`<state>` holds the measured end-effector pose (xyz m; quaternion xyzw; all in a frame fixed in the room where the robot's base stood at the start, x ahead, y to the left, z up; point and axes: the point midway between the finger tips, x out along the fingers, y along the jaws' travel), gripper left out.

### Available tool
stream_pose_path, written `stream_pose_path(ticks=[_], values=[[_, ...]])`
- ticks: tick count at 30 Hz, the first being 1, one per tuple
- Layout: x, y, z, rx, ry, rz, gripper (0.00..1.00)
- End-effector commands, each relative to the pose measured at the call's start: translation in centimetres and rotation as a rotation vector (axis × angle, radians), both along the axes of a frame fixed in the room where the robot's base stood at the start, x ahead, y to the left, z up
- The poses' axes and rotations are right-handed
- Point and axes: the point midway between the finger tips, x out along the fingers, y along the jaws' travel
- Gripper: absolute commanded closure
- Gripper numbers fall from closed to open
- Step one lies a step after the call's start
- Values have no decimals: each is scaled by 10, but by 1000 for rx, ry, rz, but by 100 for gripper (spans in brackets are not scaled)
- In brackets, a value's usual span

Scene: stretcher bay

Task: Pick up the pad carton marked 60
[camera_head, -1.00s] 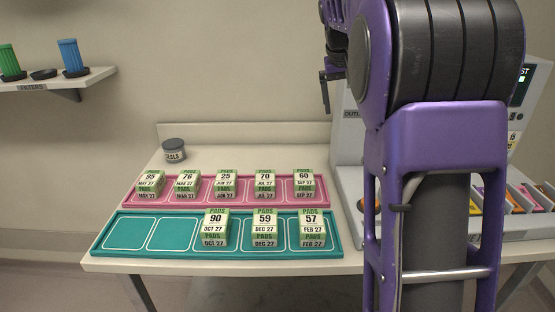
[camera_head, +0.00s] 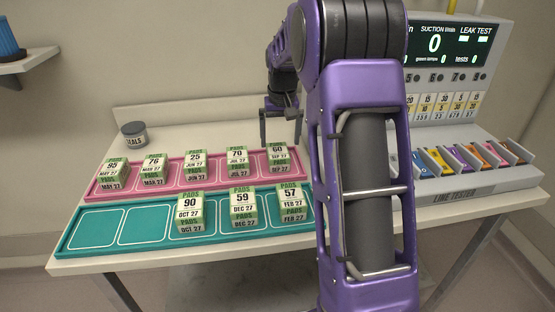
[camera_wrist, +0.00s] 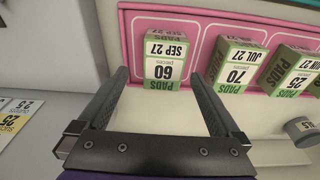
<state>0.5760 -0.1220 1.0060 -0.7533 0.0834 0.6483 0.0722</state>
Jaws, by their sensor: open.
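The pad carton marked 60 (camera_head: 278,158) is a small green and white box. It stands in the rightmost slot of the pink tray (camera_head: 97,190). In the wrist view this carton (camera_wrist: 165,62) appears upside down, beyond and between my fingers. My gripper (camera_head: 281,143) is open and empty, just behind and above the carton in the head view. In the wrist view my gripper (camera_wrist: 158,88) has its two fingers spread wider than the carton, one toward each side. I cannot tell the exact height gap.
Cartons 70 (camera_head: 236,162), 25 (camera_head: 195,166), 76 and 95 share the pink tray. The teal tray (camera_head: 75,240) in front holds cartons 90, 59 and 57 (camera_head: 290,203). A grey seals tub (camera_head: 134,135) stands behind. A tester machine (camera_head: 450,195) is at right.

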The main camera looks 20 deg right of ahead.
Motion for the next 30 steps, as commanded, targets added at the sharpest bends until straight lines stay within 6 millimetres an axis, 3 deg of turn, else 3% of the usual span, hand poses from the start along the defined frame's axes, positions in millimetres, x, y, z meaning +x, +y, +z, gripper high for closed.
stream_pose_path(ticks=[8,18,30], values=[[3,1,-17,0,0,1,0],[10,3,-61,0,2,0,0],[11,3,-63,0,0,0,0]])
